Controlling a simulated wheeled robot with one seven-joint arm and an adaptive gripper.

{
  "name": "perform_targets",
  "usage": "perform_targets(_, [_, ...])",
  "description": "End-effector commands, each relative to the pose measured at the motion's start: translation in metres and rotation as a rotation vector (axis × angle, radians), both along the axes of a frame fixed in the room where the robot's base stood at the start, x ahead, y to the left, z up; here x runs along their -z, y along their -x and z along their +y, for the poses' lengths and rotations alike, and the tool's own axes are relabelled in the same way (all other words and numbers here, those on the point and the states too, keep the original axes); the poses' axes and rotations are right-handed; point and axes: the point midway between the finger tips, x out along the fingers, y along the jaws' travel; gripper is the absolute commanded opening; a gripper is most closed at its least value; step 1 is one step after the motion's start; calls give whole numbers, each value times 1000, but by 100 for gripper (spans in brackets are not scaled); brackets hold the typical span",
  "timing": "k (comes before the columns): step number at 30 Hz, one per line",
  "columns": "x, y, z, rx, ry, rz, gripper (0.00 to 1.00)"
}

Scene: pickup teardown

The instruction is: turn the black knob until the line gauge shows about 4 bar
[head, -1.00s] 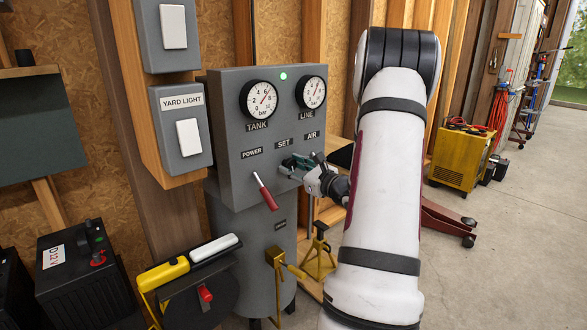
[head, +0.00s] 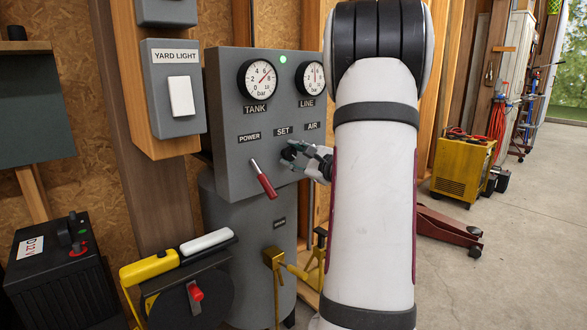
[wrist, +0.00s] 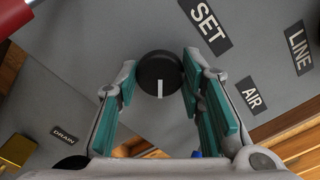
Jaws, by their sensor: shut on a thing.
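The black knob (wrist: 158,70) sits under the SET label (wrist: 205,18) on the grey panel in the wrist view. Its white mark points toward the bottom of that picture. My gripper (wrist: 160,84) is shut on the knob, one teal-padded finger on each side. The line gauge (head: 311,79) is at the panel's upper right. Its needle points nearly straight up, apparently between 4 and 6; the exact reading is too small to tell.
The tank gauge (head: 258,79) and a green lamp (head: 283,59) are on the same panel. A red-handled power lever (head: 264,180) sticks out left of my gripper. Open floor (head: 500,270) lies to the right.

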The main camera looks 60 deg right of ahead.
Motion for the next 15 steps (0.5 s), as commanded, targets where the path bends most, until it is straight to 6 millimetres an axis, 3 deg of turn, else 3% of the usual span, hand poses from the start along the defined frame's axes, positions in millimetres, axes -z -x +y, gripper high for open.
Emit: perform_targets(15, [0,0,0,1,81,20,8])
